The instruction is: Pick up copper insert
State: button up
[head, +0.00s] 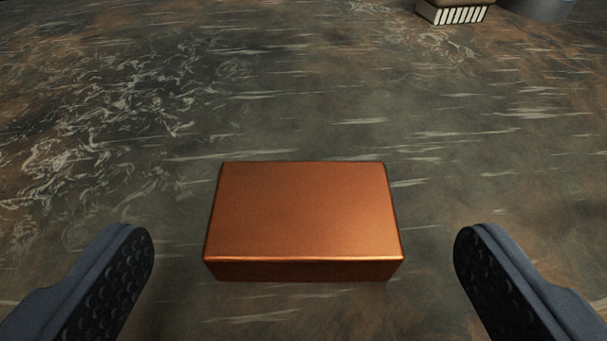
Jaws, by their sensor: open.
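The copper insert (304,212) is a flat rectangular block with a smooth orange-brown metal finish. It lies on the dark, streaked surface in the middle of the head view, its long side running left to right. My gripper (304,245) is open, with one dark, dimpled finger at the lower left and the other at the lower right. The fingers stand on either side of the insert's near end, with a clear gap on both sides. Nothing is between them except the insert, and neither appears to touch it.
The surface (300,110) around and behind the insert is clear.

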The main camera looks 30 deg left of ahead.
aim_at(306, 200)
jog(key=b+x, duration=0.1)
jog(key=x, duration=0.3)
jog(key=shift+w+f+b, duration=0.1)
jog(key=shift+f+b, duration=0.15)
jog(key=shift+b, duration=0.15)
jog(key=shift+w+a+f, duration=0.1)
jog(key=shift+w+a, duration=0.1)
jog(key=shift+w, duration=0.2)
jog(key=c, duration=1.5)
